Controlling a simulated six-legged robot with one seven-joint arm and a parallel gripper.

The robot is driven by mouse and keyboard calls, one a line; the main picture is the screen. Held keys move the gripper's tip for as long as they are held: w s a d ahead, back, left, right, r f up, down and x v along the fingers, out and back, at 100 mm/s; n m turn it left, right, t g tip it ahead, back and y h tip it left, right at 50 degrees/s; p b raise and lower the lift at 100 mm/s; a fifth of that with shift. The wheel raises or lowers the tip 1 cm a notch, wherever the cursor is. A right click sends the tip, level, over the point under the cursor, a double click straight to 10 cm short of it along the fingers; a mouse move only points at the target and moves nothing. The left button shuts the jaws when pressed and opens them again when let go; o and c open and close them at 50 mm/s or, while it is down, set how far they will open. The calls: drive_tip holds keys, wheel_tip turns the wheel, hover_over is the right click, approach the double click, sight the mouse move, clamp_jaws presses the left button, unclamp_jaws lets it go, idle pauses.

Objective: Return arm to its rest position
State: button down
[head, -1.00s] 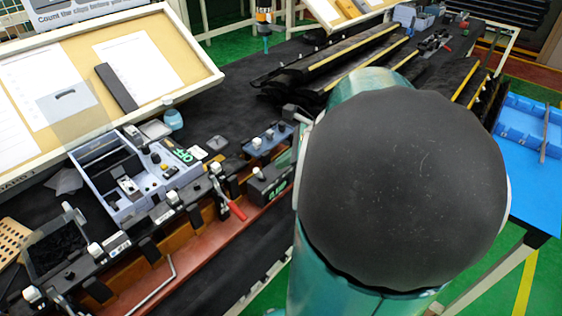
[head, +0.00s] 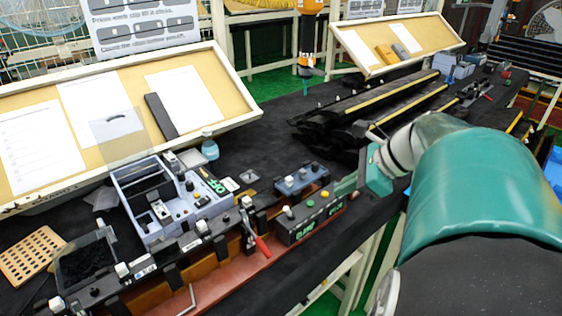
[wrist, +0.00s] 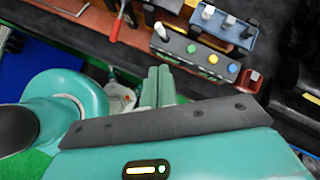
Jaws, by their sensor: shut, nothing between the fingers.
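My teal arm (head: 480,180) fills the lower right of the head view, with a dark joint at the bottom corner. My gripper (head: 344,187) reaches left from it, at the bench's front edge beside the right end of a dark button box (head: 312,217). In the wrist view my gripper's two teal fingers (wrist: 158,86) lie together with nothing between them. The button box (wrist: 195,54), with white, blue, green and yellow buttons, is beyond and right of the fingertips. Whether the fingers touch the box is unclear.
A grey divided bin (head: 150,208), a red-handled clamp (head: 262,244) and a blue switch block (head: 300,182) stand on the black bench. Dark trim strips (head: 370,105) lie at the back. Tilted paper boards (head: 225,85) stand behind. Green floor shows below the front edge.

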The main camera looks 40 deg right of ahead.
idle(0.3)
drive_tip(key=w+a+f+n+h, duration=0.1)
drive_tip(key=a+n, duration=1.3)
drive_tip(key=w+a+f+n+g+h, duration=0.1)
drive_tip(key=a+f+n+h, duration=0.1)
drive_tip(key=a+n, duration=1.1)
drive_tip(key=shift+a+n+g, duration=0.3)
drive_tip(key=shift+a+n, duration=0.1)
drive_tip(key=shift+n, duration=0.2)
